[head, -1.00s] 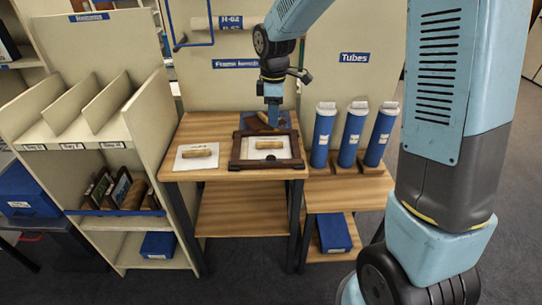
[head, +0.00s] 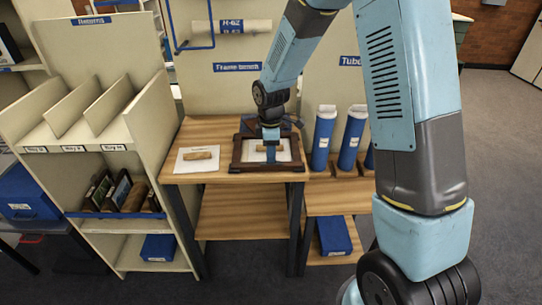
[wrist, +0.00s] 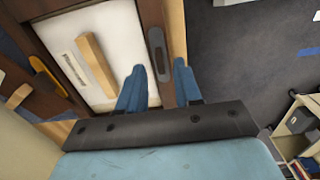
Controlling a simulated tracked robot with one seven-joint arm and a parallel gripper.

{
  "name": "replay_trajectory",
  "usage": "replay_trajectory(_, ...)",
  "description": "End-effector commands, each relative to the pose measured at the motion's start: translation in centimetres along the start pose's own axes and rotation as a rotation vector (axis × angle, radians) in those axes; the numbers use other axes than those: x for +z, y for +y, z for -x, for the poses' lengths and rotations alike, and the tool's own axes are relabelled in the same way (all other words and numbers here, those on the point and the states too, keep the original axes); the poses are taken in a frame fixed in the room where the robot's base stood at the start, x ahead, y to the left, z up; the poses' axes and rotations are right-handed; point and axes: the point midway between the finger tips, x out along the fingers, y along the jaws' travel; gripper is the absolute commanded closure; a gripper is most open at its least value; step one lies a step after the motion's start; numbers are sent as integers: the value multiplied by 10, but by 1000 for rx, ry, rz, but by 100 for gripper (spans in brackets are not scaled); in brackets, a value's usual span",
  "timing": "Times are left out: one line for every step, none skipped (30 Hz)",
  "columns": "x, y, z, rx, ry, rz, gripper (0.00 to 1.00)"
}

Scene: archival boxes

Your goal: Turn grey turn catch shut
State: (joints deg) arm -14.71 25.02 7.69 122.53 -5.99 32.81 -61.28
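A dark wooden frame (head: 238,151) lies flat on the workbench, with a white backing board and a wooden block (wrist: 96,64) inside it. In the wrist view the grey turn catch (wrist: 158,52) sits on the frame's rim, its long side running along the rim and beside the white board. My gripper (wrist: 159,76) is open, its two blue fingers apart and empty, one on each side of the rim near the catch. In the head view my gripper (head: 271,157) is over the frame and hides part of it; the grey catch cannot be made out there.
An orange catch (wrist: 45,75) shows on the opposite rim. A white sheet with a wooden block (head: 201,155) lies left of the frame on the bench (head: 215,129). Blue tubes (head: 323,138) stand close on the right. A shelf unit (head: 157,118) stands at the left.

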Motion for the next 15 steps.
replay_trajectory(0, 0, -6, -2, -1, 1, 66)
replay_trajectory(0, 0, -9, -1, 0, 1, 66)
replay_trajectory(0, 0, -12, -1, 0, 1, 66)
replay_trajectory(0, 0, -14, -1, 0, 1, 66)
replay_trajectory(0, 0, -15, -1, 0, 1, 66)
replay_trajectory(0, 0, -17, -1, 0, 1, 66)
replay_trajectory(0, 0, -18, 0, 0, 1, 66)
replay_trajectory(0, 0, -18, 0, 0, 0, 66)
replay_trajectory(0, 0, -19, 0, 0, 0, 66)
replay_trajectory(0, 0, -19, 0, 0, 0, 66)
replay_trajectory(0, 0, -19, 0, 0, 0, 66)
replay_trajectory(0, 0, -19, 1, 0, 0, 66)
replay_trajectory(0, 0, -19, 1, 0, 0, 66)
replay_trajectory(0, 0, -19, 1, 0, 0, 66)
replay_trajectory(0, 0, -19, 1, 0, 0, 66)
